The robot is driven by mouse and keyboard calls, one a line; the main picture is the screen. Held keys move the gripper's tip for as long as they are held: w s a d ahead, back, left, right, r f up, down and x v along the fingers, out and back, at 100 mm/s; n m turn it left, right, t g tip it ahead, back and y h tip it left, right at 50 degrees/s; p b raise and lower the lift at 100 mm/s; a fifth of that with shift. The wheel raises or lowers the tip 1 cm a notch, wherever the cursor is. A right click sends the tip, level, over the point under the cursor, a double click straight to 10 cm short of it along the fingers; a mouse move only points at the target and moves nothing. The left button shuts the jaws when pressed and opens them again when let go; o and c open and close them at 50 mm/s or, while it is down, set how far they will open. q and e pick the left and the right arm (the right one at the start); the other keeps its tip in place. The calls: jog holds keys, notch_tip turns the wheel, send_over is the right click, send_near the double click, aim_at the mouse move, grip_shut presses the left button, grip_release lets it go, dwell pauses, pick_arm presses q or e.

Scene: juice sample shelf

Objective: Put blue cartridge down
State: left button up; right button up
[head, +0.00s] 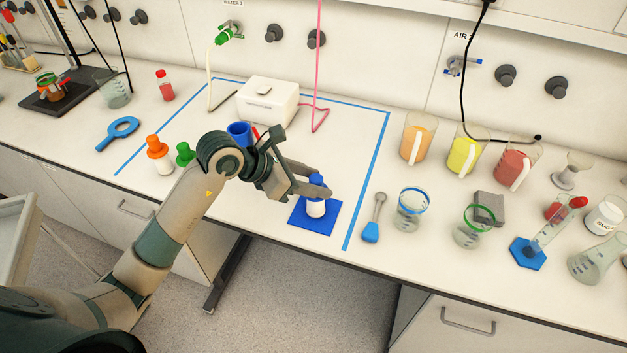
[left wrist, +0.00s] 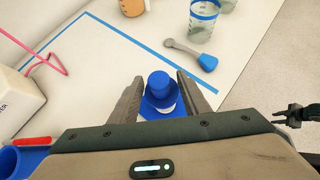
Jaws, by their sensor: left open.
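The blue cartridge, a white body with a blue cap, stands upright on a square blue mat (head: 325,224) in the head view; its white body (head: 316,209) shows below the fingers. My left gripper (head: 318,185) is open, with its fingers on either side of the cartridge at cap height. In the left wrist view the blue cap (left wrist: 158,86) sits between the two spread fingers (left wrist: 158,95), with gaps visible on both sides. The gripper body hides part of the mat there. A dark, gripper-like part at the right edge of the left wrist view may be my right gripper (left wrist: 294,115); its jaws are unclear.
Orange-capped (head: 157,153) and green-capped (head: 185,153) cartridges stand left of my arm. A blue cup (head: 238,131) and white device (head: 268,102) are behind it. A blue tape line (head: 367,182) runs right of the mat, then a blue-ended tool (head: 371,231) and glass beakers (head: 410,213).

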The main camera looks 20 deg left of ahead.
pick_arm(q)
jog(key=shift+r, duration=0.15)
jog(key=b+v, duration=0.3)
jog(key=v, duration=0.9)
